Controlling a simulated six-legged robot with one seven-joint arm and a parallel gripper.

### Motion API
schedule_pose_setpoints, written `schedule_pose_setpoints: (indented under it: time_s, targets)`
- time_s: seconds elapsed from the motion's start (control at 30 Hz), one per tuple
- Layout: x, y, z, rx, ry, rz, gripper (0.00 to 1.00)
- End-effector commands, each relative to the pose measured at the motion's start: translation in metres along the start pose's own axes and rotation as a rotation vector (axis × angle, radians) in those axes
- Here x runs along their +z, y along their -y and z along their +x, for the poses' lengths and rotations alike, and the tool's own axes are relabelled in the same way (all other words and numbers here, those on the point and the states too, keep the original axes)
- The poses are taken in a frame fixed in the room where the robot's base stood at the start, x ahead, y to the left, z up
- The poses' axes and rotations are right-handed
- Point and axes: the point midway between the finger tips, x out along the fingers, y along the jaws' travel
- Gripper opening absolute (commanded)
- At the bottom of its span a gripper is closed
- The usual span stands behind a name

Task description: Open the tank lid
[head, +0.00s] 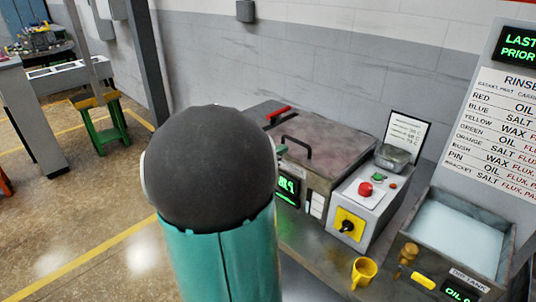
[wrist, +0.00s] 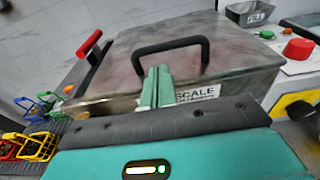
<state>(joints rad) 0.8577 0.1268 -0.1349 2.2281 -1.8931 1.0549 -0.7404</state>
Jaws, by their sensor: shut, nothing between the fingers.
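A steel tank lid (head: 335,155) lies flat and closed on a box-shaped tank beside the wall. It fills the upper middle of the wrist view (wrist: 228,52). A black bar handle (head: 296,147) stands on its front part and shows large in the wrist view (wrist: 203,41). My gripper (wrist: 155,72) has its two green fingers together and empty. In the picture they overlap the left leg of the handle; I cannot tell whether they touch it. In the head view my arm hides most of the gripper.
A red-gripped lever (wrist: 89,43) is at the tank's left side. Coloured wire baskets (wrist: 30,145) lie left of it. A control box with a red button (head: 365,189) stands right of the tank. An open dip tank (head: 455,238) and a yellow mug (head: 363,272) are further right.

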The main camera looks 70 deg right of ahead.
Motion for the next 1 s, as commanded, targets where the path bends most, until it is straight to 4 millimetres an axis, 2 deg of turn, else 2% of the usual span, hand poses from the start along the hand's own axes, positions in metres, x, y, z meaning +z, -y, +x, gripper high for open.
schedule_pose_setpoints:
  time_s: [0.1,0.3,0.77,1.0]
  targets:
    - [0.000,0.001,0.020,-0.002,-0.001,-0.001,0.00]
    - [0.000,-0.001,0.035,0.002,-0.001,0.001,0.00]
    - [0.001,-0.002,0.036,0.003,-0.004,0.002,0.00]
    - [0.012,-0.008,0.032,0.004,-0.038,0.004,0.00]
